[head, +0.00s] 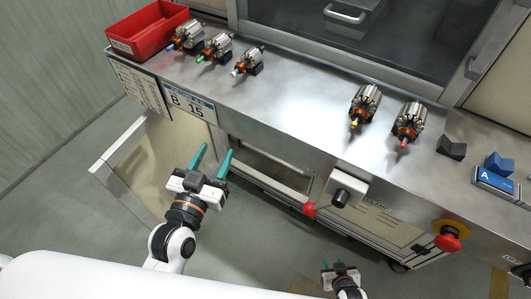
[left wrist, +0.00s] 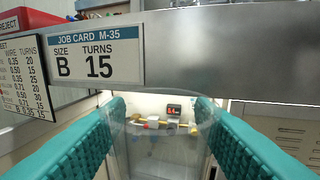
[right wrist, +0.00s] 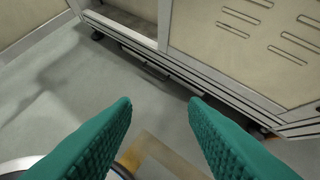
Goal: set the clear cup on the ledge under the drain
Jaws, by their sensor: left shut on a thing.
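My left gripper (head: 217,152) is in front of the bench, below its front edge. In the left wrist view it is shut on the clear cup (left wrist: 160,140), whose see-through wall and curved rim show between the teal fingers. In the head view the cup is too faint to make out. Behind the cup, a lit recess under the bench holds a small red-digit display (left wrist: 173,109) and yellow and white fittings (left wrist: 150,123). I cannot tell which part is the drain or the ledge. My right gripper (head: 341,268) is low over the floor, open and empty (right wrist: 160,103).
The steel bench top (head: 290,105) carries several armatures (head: 365,103), a red bin (head: 148,30) and a blue block (head: 497,165). A job card (head: 188,103) hangs on its front edge. A red-knobbed lever (head: 310,209) and a red button (head: 449,238) stick out in front.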

